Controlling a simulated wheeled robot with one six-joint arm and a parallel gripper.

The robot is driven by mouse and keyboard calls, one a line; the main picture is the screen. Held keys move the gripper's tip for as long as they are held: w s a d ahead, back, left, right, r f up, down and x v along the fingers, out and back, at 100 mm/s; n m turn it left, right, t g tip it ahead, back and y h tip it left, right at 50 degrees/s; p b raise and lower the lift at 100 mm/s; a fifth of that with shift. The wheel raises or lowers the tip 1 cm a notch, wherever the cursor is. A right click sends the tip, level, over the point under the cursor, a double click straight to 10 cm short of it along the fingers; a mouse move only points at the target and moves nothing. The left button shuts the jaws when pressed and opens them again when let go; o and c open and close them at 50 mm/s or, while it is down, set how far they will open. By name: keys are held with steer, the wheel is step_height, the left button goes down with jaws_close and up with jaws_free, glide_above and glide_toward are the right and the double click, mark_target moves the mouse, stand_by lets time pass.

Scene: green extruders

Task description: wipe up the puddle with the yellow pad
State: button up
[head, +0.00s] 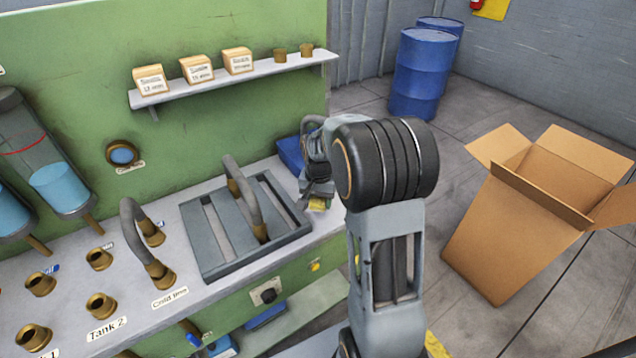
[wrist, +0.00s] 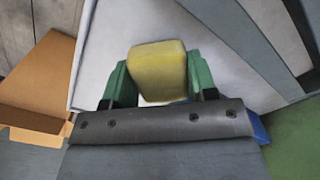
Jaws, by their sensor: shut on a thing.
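The yellow pad (wrist: 158,70) is a small block held between the two green fingers of my gripper (wrist: 158,84) in the wrist view. In the head view the pad (head: 318,204) shows as a small yellow patch below my gripper (head: 318,190), which is at the right end of the grey counter (head: 190,295). The pad is over the light counter top; I cannot tell whether it touches it. I cannot make out a puddle in either view; my arm hides part of the counter's right end.
A grey slatted panel with a hose handle (head: 225,240) sits left of my gripper. A blue container (head: 290,152) is behind it. A shelf (head: 240,75) with small boxes is on the green wall. An open cardboard box (head: 520,235) and blue barrels (head: 420,75) stand on the floor at right.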

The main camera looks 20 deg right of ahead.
steer(key=shift+r+p, duration=1.6)
steer(key=shift+r, duration=0.95)
